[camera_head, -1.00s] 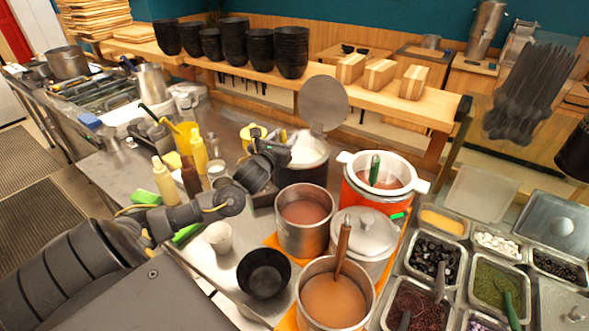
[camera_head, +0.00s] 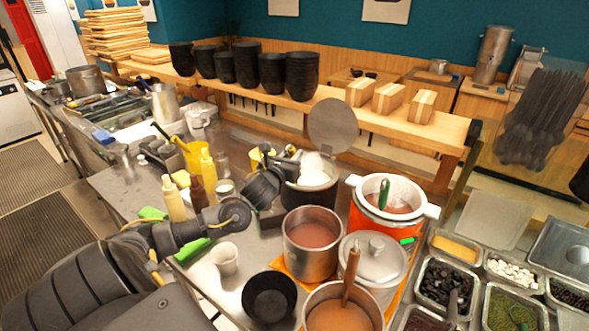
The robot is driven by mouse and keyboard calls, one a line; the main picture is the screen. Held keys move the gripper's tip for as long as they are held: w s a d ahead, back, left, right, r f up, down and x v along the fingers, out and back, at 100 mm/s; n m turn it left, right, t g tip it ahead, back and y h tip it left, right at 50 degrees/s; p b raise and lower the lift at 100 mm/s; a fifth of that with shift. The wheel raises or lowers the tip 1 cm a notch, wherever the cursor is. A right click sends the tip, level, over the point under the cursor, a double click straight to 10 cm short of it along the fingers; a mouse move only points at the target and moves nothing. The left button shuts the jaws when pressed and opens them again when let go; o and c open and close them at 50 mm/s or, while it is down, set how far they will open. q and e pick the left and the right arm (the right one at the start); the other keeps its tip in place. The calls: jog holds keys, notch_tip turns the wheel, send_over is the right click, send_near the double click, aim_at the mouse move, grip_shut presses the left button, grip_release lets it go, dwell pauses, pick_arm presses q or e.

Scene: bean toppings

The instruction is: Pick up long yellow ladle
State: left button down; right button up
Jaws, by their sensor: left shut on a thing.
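My left gripper (camera_head: 284,163) is at the rim of a dark round pot (camera_head: 312,195) with white contents, in the middle of the counter. It is shut on a yellow thing (camera_head: 256,157), taken to be the long yellow ladle, which shows only as a small patch beside the wrist. My own wrist hides most of it, and I cannot tell whether its far end is in the white contents. My right gripper is not in view.
Steel pots of brown liquid (camera_head: 312,237), a lidded pot (camera_head: 373,262) and an orange cooker (camera_head: 371,216) crowd the right of the arm. Sauce bottles (camera_head: 173,200), a white cup (camera_head: 225,258) and a black bowl (camera_head: 268,297) stand close to the forearm.

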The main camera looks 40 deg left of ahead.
pick_arm(q)
notch_tip(320, 180, up, 8)
jog(key=shift+r+b, duration=0.15)
jog(key=shift+b, duration=0.55)
jog(key=shift+w+f+b, duration=0.1)
jog(key=shift+f+b, duration=0.6)
jog(key=w+f+b, duration=0.3)
jog(key=f+b, duration=0.4)
jog(key=b, duration=0.1)
jog(key=shift+a+f, duration=0.2)
jog(key=shift+f, duration=0.05)
jog(key=shift+s+r, duration=0.1)
jog(key=shift+r, duration=0.05)
notch_tip(320, 180, up, 15)
jog(key=p, duration=1)
dwell(0.5)
jog(key=shift+s, duration=0.1)
jog(key=shift+r, duration=0.1)
dwell(0.4)
